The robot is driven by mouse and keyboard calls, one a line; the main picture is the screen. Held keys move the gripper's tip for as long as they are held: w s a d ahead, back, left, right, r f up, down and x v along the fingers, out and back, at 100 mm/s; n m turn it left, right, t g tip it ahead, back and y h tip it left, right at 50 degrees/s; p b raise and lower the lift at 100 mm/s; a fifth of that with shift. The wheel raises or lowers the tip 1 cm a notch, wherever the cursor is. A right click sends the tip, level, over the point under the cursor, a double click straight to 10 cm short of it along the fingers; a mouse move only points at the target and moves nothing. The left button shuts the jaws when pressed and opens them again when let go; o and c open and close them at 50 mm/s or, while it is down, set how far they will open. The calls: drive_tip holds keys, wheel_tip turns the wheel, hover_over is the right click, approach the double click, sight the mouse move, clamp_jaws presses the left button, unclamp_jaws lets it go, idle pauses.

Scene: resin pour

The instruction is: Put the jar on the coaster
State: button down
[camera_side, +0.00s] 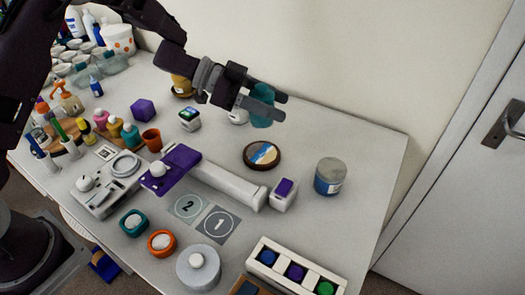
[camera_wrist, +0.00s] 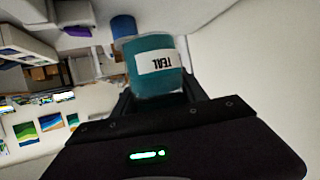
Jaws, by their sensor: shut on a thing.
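A teal jar (camera_side: 261,103) is between the fingers of my gripper (camera_side: 276,107), which is shut on it and holds it above the table. In the wrist view the teal jar (camera_wrist: 153,80) fills the space between the fingers, with a white TEAL label that reads upside down. The round coaster (camera_side: 262,155), with a dark rim and a blue, white and sand-coloured face, lies flat on the table below and in front of the held jar in the side view. Its face looks bare. I cannot make out the coaster in the wrist view.
A blue jar (camera_side: 330,178) with a grey upper part stands right of the coaster. A white box with a purple top (camera_side: 284,194) and a white roller-like bar (camera_side: 228,184) lie nearer. A tray of colour pots (camera_side: 295,270) is at the front. Bare table surrounds the coaster.

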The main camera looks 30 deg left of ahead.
wheel_tip(320, 180, down, 10)
drive_tip(key=shift+d+r, duration=0.1)
drive_tip(key=c, duration=0.6)
unclamp_jaws()
